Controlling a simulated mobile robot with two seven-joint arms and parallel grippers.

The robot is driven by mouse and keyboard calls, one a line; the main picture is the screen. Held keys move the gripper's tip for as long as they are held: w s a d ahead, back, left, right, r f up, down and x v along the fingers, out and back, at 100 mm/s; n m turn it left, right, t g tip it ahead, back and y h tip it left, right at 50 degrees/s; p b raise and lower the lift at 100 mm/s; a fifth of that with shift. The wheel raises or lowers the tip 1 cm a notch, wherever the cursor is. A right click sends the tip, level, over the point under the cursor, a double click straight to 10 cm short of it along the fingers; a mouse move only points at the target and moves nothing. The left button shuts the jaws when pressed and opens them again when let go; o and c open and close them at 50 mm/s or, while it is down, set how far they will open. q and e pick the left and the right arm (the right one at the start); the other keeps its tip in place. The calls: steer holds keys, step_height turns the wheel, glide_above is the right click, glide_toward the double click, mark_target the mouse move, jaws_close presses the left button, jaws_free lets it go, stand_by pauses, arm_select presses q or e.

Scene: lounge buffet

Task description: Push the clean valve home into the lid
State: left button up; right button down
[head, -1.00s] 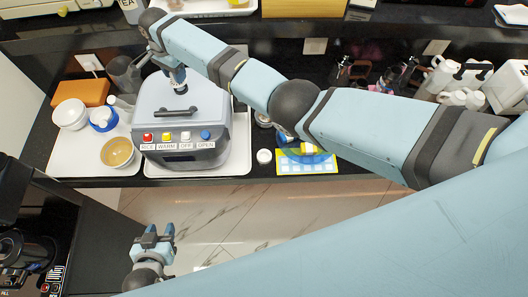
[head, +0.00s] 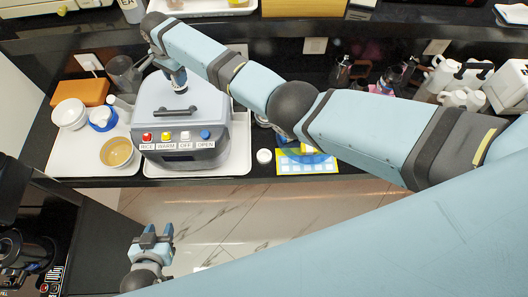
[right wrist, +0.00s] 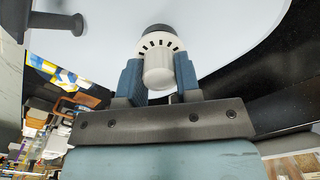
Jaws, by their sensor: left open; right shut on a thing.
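The rice cooker (head: 185,115) stands on a white tray with its grey lid (head: 150,98) closed. My right gripper (head: 178,80) is over the back right part of the lid, pointing down. In the right wrist view the right gripper (right wrist: 160,80) is shut on the valve (right wrist: 158,68), a pale grey piece with a slotted collar and dark end. The valve's dark end is against or very close to the pale lid (right wrist: 225,35); I cannot tell how deep it sits. My left gripper (head: 153,232) is open and empty, low in front of the counter.
Coloured buttons (head: 177,136) line the cooker's front. Bowls (head: 117,153) stand on a tray at left, with an orange box (head: 81,93) behind. A small white round item (head: 264,156) and a yellow-blue card (head: 305,166) lie to the right.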

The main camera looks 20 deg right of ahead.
arm_select(q)
steer(key=shift+w+f, duration=0.1)
arm_select(e)
steer(key=shift+f, duration=0.45)
steer(key=c, duration=0.9)
jaws_free()
steer(key=shift+o, duration=0.8)
steer(key=shift+c, duration=1.4)
arm_select(q)
steer(key=shift+w, duration=0.15)
arm_select(e)
steer(key=shift+r, duration=0.1)
steer(key=shift+r, duration=2.15)
arm_select(q)
steer(key=shift+w+r, duration=0.15)
steer(key=shift+r, duration=0.3)
arm_select(e)
steer(key=shift+r, duration=1.3)
